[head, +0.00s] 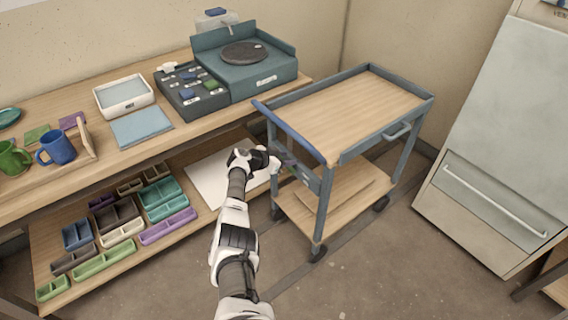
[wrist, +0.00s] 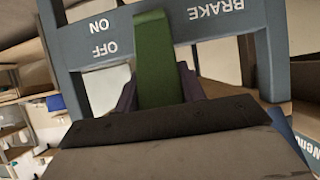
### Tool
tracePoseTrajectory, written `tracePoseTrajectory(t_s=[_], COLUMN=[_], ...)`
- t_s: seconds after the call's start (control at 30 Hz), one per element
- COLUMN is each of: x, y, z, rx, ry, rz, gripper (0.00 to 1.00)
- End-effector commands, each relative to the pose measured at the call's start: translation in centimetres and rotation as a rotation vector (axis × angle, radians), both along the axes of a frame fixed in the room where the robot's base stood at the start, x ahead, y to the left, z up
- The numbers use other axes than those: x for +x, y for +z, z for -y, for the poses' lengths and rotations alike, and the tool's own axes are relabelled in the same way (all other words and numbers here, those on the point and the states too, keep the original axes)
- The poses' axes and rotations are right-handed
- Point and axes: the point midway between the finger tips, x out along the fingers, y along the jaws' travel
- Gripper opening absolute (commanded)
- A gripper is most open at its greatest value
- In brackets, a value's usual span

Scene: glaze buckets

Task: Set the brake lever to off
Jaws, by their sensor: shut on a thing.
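The brake lever (wrist: 153,60) is a green bar in the wrist view. It stands across a blue-grey panel (wrist: 215,20) marked BRAKE, ON and OFF, with the lettering upside down in the picture. The lever lies between the BRAKE word and the ON and OFF marks; I cannot tell which mark it is set to. My gripper (wrist: 158,90) is shut on the lever, its purple fingers on either side.
The cart has a wooden top, a lower shelf and dark wheels. A workbench (head: 80,90) with a turntable box (head: 255,75) and mugs is at the left, with several small trays on its lower shelf. A pale cabinet (head: 500,130) stands at the right. Floor (head: 370,265) in front is clear.

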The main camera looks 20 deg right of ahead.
Motion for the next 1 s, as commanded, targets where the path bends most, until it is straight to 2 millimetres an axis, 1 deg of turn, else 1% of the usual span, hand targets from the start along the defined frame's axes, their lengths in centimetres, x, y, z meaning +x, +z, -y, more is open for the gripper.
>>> tracePoseTrajectory(t_s=[0.03,0.3,1.0], x=[0.3,0.7,1.0], y=[0.8,0.7,0.8], z=[0.4,1.5,2.5], rx=[0.038,0.156,0.277], ry=[-0.003,-0.002,-0.001], rz=[-0.008,-0.054,-0.1], gripper=[0.0,0.0,0.0])
